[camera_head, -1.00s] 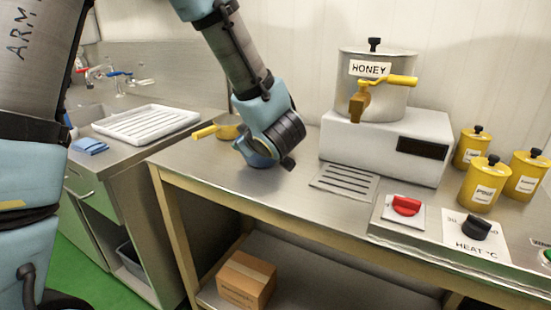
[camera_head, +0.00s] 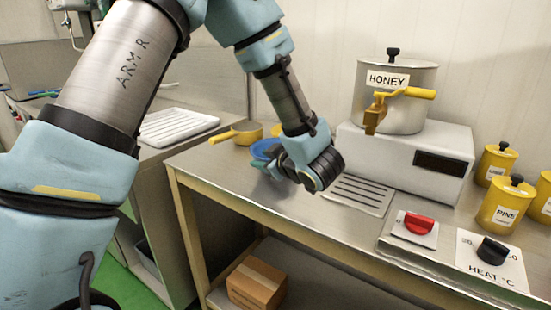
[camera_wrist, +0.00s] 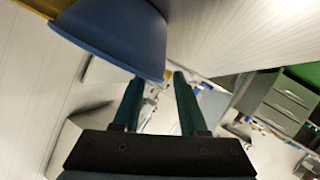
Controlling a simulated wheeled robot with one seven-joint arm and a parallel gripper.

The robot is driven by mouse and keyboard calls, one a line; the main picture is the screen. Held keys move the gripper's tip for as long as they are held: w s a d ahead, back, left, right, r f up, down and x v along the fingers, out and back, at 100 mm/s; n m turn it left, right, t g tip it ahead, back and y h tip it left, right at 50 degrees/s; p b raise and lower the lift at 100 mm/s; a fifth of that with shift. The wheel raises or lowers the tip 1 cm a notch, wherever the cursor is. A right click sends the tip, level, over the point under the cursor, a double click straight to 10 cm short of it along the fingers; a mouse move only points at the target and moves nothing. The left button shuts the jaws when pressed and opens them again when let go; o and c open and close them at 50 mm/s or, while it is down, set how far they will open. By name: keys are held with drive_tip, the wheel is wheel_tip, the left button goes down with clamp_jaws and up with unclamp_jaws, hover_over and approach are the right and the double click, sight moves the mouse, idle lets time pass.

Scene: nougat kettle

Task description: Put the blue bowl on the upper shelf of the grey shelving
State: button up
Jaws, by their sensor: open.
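The blue bowl (camera_head: 266,150) sits on the steel worktable (camera_head: 222,168) in the head view, partly hidden behind my wrist. In the wrist view the bowl (camera_wrist: 112,36) is large at the upper left, with its rim close to the fingertips. My gripper (camera_wrist: 159,78) is open in the wrist view. The bowl's edge overlaps the tip of its left finger, and I cannot tell whether they touch. I cannot make out the grey shelving in any view.
A yellow-handled pan (camera_head: 243,133) stands just behind the bowl. The honey kettle (camera_head: 398,100) on its white base (camera_head: 405,150) is to the right, with yellow canisters (camera_head: 506,205) beyond. A cardboard box (camera_head: 257,284) lies on the lower shelf. A white rack (camera_head: 178,127) is at left.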

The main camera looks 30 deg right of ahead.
drive_tip(key=shift+x, duration=1.35)
clamp_jaws()
